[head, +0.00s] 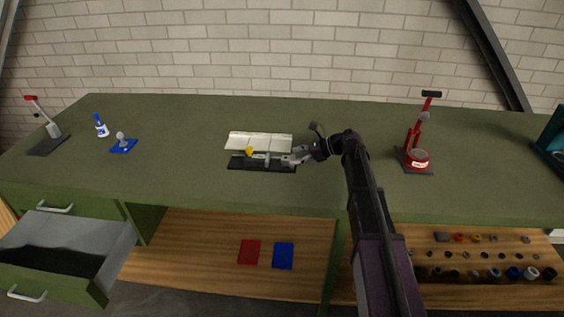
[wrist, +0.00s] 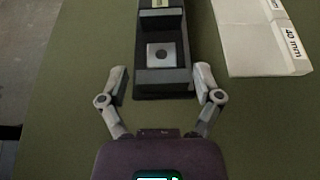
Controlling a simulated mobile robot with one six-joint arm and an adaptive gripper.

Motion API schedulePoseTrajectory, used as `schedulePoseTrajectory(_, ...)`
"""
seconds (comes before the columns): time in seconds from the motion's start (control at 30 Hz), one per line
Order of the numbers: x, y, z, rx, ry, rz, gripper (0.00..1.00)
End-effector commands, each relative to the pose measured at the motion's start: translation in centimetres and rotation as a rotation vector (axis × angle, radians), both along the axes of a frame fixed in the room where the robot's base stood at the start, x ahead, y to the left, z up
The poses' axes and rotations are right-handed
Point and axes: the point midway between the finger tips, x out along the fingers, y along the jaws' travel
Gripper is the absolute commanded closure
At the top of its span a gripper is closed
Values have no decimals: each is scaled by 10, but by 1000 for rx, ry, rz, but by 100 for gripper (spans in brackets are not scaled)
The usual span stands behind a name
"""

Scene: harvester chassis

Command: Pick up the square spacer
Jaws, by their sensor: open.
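A light grey square plate with a round hole, which looks like the square spacer (wrist: 162,55), lies in a compartment of the black holder (wrist: 164,86) in the wrist view. My gripper (wrist: 161,76) is open, its two fingers apart on either side of the holder's near end. Nothing is between the fingers except the holder below. The spacer sits a little beyond the fingertips in the picture. In the head view my gripper (head: 292,158) is over the right end of the black holder (head: 240,164) on the green bench; the spacer cannot be made out there.
A white two-part tray (head: 258,141) lies behind the holder. A yellow piece (head: 249,151) shows at the holder. A red press (head: 415,150) stands to the right. A blue-based part (head: 123,145) and a bottle (head: 101,127) stand left. The front bench top is clear.

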Motion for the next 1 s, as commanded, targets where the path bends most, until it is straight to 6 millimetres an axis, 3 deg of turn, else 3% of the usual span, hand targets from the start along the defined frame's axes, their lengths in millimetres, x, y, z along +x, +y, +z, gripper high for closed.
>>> schedulePoseTrajectory(0.4,3,38,-16,0,1,-1,17)
schedulePoseTrajectory(1.0,4,39,-15,0,0,-2,17)
